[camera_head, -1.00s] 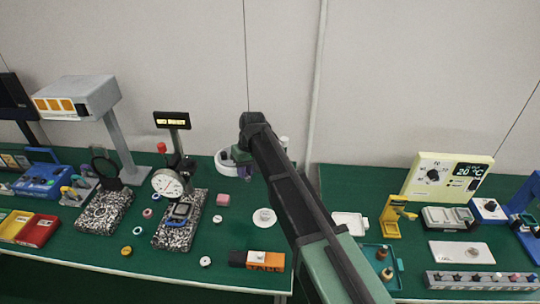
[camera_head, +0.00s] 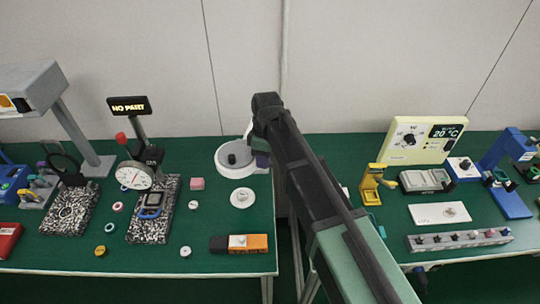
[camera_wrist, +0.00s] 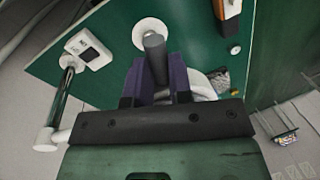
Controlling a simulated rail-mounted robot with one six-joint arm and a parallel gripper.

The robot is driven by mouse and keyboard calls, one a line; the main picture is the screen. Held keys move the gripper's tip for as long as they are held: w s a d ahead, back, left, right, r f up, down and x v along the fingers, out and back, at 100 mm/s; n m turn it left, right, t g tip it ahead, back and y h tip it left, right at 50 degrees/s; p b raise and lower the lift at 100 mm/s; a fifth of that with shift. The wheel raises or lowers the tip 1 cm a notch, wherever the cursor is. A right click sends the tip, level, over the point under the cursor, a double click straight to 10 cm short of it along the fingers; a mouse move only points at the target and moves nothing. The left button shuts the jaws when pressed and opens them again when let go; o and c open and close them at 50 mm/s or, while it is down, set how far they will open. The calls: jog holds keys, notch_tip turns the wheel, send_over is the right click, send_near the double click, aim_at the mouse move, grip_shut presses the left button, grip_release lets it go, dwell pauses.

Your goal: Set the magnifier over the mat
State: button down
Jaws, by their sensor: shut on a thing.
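The magnifier (camera_head: 222,166) has a white round head with a dark middle, held above the table at the back. My gripper (camera_head: 262,160), with purple fingers, is at the right of this head and partly hidden by my arm. In the wrist view my gripper (camera_wrist: 157,80) is shut on a dark grey cylinder, apparently the magnifier's handle (camera_wrist: 155,55). The mat looks like the white disc (camera_head: 249,203) in front of the head, with a small item on it. It also shows in the wrist view (camera_wrist: 140,38), beyond the handle. The head appears behind the mat, slightly left.
A white base (camera_wrist: 98,58) with a jointed rod shows in the wrist view. An orange-and-black block (camera_head: 258,243) lies at the front. Left stand a pink block (camera_head: 197,184), a dial gauge (camera_head: 134,176) and speckled slabs. A gap separates this table from the right one.

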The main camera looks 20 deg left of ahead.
jog(key=shift+d, duration=0.1)
dwell(0.3)
jog(key=c, duration=1)
grip_release()
jog(key=shift+c, duration=0.2)
notch_tip(320, 180, up, 11)
jog(key=w+p, duration=0.2)
jog(key=p, duration=0.8)
jog(key=shift+f+p, duration=0.2)
jog(key=shift+p, duration=0.1)
jog(key=shift+w, duration=0.1)
